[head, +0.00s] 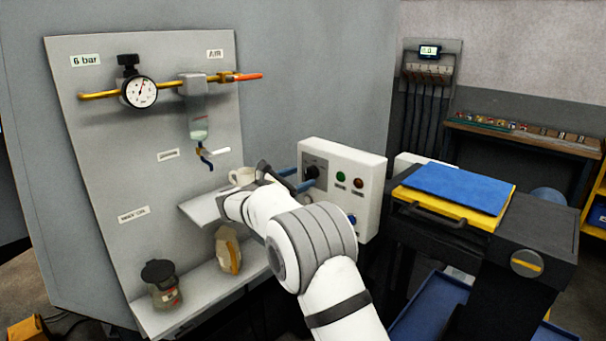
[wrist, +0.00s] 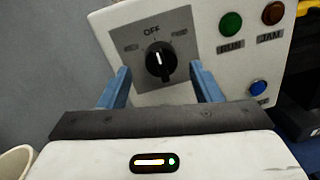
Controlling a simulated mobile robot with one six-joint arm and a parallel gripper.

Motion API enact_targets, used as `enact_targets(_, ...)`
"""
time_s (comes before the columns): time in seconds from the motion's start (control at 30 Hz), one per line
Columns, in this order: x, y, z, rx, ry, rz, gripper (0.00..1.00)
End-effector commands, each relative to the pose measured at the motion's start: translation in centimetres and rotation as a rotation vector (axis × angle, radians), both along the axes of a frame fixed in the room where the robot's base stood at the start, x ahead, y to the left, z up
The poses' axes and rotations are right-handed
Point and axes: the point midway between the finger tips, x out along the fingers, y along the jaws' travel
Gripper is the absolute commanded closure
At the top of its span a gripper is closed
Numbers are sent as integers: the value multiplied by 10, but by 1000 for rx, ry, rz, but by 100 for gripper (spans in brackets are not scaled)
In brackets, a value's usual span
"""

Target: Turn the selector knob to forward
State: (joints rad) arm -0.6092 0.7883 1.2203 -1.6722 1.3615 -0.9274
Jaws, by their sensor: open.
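The black selector knob (wrist: 160,62) sits on a grey plate on the white control box (wrist: 110,22). Its white pointer line points up at the OFF label. Smaller labels at the plate's left and right are too blurred to read. In the head view the knob (head: 312,172) shows at the box's left side. My gripper (wrist: 160,82) is open, with one blue finger on each side of the knob in the wrist view. I cannot tell whether either finger touches it. The gripper also shows in the head view (head: 296,178), in front of the box.
Green RUN (wrist: 231,23) and red JAM (wrist: 273,13) buttons sit right of the knob, with a blue button (wrist: 258,88) below. A white mug (head: 242,176) stands on a shelf behind my wrist. A panel with a gauge (head: 139,92) stands at left.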

Motion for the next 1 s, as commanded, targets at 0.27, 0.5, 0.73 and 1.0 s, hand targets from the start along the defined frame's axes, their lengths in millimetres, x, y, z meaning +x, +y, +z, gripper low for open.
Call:
enact_targets(0.27, 19, -17, 0, 1, 0, 0, 42)
enact_targets(0.5, 20, -18, 0, 2, 1, 1, 42)
enact_targets(0.73, 20, -17, 0, 3, 0, 1, 59)
enact_targets(1.0, 20, -17, 0, 3, 0, 2, 81)
